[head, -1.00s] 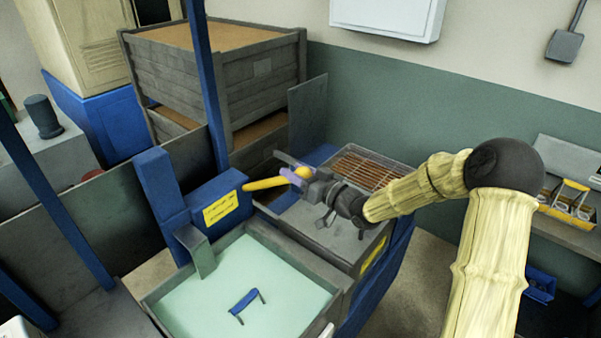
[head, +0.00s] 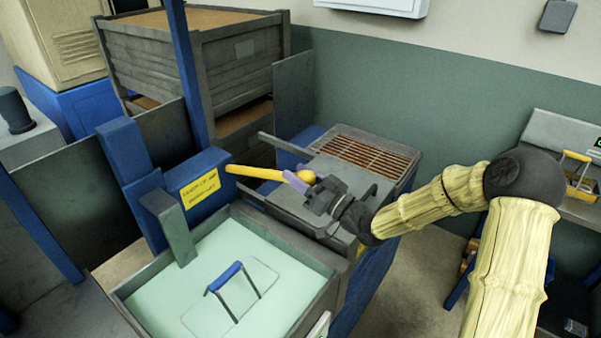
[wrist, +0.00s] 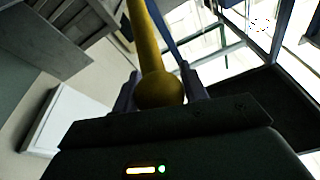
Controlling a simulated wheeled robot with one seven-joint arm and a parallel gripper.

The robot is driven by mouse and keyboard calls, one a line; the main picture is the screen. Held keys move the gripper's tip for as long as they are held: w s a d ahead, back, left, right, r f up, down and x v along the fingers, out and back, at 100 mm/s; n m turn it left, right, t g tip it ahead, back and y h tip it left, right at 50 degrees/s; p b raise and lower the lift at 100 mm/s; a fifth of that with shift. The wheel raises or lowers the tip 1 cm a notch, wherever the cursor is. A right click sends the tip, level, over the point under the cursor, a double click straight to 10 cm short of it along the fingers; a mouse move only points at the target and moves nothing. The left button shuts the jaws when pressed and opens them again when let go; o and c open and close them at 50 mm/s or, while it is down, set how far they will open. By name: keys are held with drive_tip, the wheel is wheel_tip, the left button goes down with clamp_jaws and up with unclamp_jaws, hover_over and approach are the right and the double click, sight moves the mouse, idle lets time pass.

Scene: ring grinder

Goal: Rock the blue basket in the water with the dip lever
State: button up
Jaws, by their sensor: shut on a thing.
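The yellow dip lever (head: 258,173) sticks out to the right from a blue post with a yellow label (head: 200,190). My gripper (head: 303,179) is shut on the lever's round knob end. In the wrist view the yellow knob (wrist: 160,90) sits between the two fingers. The blue basket shows in the tank as a blue handle (head: 226,276) on thin dark legs. A faint rectangular outline of the basket shows in the pale green water (head: 190,295) around the handle. The basket's lower part is hidden by the cloudy water.
The grey tank rim (head: 290,245) surrounds the water. A drain surface with a brown grate (head: 365,155) lies behind my gripper. A blue upright (head: 184,70) and a grey wooden crate (head: 200,60) stand behind. A yellow-handled carrier (head: 580,180) sits on the right bench.

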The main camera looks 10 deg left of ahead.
drive_tip(key=shift+d+f, duration=0.15)
drive_tip(key=shift+f, duration=0.25)
drive_tip(key=o, duration=1.4)
drive_tip(key=shift+r, duration=0.1)
drive_tip(key=shift+c, duration=0.2)
drive_tip(key=shift+d, duration=0.1)
drive_tip(key=b+v, duration=0.2)
drive_tip(key=v, duration=1.5)
drive_tip(key=shift+s+b, duration=0.15)
drive_tip(key=shift+b, duration=0.15)
